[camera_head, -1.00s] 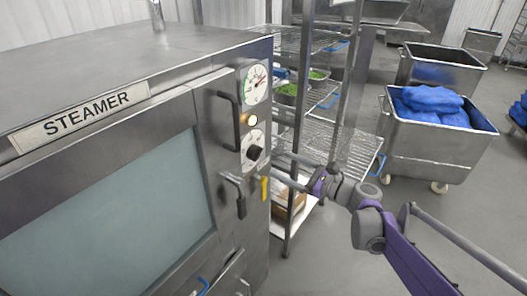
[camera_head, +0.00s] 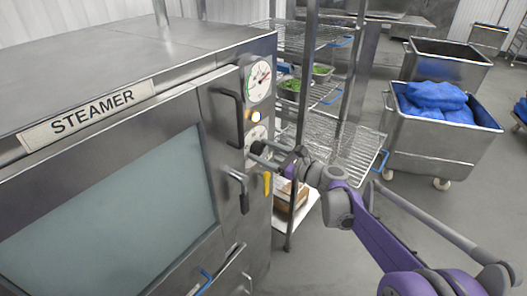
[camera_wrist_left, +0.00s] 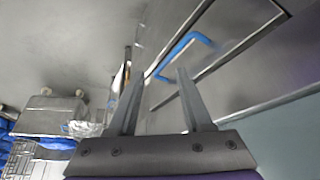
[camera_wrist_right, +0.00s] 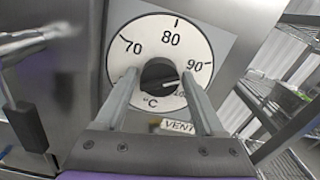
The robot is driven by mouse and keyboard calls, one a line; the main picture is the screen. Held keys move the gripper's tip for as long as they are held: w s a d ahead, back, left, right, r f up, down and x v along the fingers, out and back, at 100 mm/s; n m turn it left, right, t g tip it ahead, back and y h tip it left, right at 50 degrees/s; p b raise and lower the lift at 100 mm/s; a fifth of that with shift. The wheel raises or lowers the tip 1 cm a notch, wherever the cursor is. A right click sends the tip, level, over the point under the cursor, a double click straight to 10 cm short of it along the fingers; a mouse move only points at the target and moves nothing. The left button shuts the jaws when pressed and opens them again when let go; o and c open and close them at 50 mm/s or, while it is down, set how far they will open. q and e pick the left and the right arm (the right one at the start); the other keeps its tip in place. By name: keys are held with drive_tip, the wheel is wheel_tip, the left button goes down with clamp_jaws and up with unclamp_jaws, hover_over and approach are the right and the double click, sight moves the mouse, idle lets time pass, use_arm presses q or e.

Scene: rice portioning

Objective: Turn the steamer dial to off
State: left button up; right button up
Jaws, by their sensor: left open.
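The steamer (camera_head: 100,130) stands at the left of the head view with its door shut. Its dial is a white face (camera_head: 252,134) with a black knob (camera_wrist_right: 158,76). In the right wrist view the face (camera_wrist_right: 172,24) reads 70, 80, 90 and more °C, and the knob's white mark points right, below 90. My right gripper (camera_wrist_right: 158,80) is open, with a fingertip on either side of the knob; contact is unclear. In the head view the right gripper (camera_head: 262,153) reaches the dial from the right. My left gripper (camera_wrist_left: 158,82) is open and empty, outside the head view.
A gauge (camera_head: 259,80), a lit lamp (camera_head: 255,115) and a black door handle (camera_head: 234,118) are close around the dial. A yellow-tipped lever (camera_head: 267,183) is below. A wire rack (camera_head: 345,145) stands behind my right arm. Blue handles (camera_wrist_left: 188,46) show near my left gripper.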

drive_tip(key=c, duration=1)
